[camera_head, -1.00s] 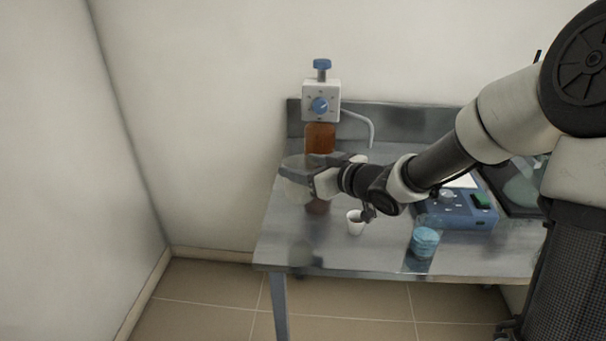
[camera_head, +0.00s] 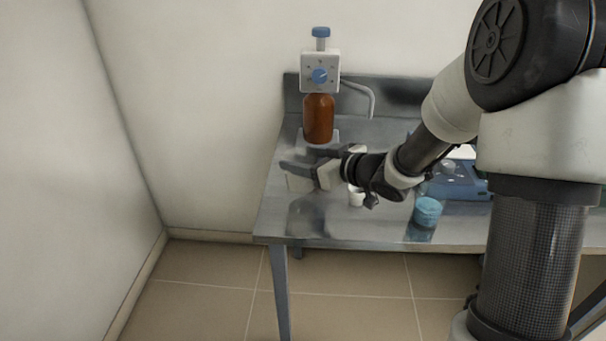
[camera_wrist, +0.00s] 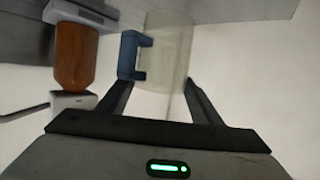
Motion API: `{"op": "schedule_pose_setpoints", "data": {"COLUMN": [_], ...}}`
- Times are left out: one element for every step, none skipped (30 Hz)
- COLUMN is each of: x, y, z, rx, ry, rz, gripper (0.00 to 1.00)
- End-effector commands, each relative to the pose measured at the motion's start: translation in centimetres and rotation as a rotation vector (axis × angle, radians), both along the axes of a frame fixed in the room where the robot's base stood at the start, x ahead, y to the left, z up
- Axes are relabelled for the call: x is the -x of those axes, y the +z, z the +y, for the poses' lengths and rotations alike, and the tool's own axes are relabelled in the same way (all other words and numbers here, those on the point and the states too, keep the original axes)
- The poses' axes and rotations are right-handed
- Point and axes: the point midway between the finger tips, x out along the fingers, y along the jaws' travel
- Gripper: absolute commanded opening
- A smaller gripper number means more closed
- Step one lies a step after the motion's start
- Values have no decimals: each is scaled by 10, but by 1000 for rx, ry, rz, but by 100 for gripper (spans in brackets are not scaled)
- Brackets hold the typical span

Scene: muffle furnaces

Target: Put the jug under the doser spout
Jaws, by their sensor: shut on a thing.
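My gripper (camera_head: 300,160) is shut on the jug, a clear see-through vessel with a blue handle. In the wrist view, which shows the scene upside down, the jug (camera_wrist: 172,50) sits between the fingertips (camera_wrist: 160,82), its handle on the left. In the head view the jug is faint and hard to make out at the fingers. The doser is a white head with a blue knob (camera_head: 320,72) on a brown bottle (camera_head: 318,118). Its curved grey spout (camera_head: 372,98) reaches to the right and down. My gripper is in front of the bottle, apart from the spout.
The steel table (camera_head: 280,225) has a raised back edge. A small white cup (camera_head: 356,198) stands just behind my wrist, partly hidden. A blue-filled container (camera_head: 427,211) stands right of it, and a blue device (camera_head: 458,182) lies partly behind my arm.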

Motion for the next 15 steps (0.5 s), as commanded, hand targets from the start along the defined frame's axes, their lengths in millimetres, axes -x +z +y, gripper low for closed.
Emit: {"op": "schedule_pose_setpoints", "data": {"x": [0,0,0,0,0,0,0,0,0,0,0,0,0,0,0], "y": [-9,-13,-20,-25,-29,-32,-34,-34,-33,-32,-32,-32,-32,-32,-33], "z": [0,0,0,0,0,1,1,1,0,1,0,0,0,0,0], "rx": [-1,-1,0,0,0,-1,0,-1,0,-1,0,0,0,0,0], "ry": [-1,-1,0,0,1,0,1,1,0,0,0,0,0,0,0], "rz": [3,3,4,4,5,4,2,1,0,-1,0,0,0,0,0], "gripper": [37,37,37,37,37,37,37,37,37,37,37,37,37,37,37]}}
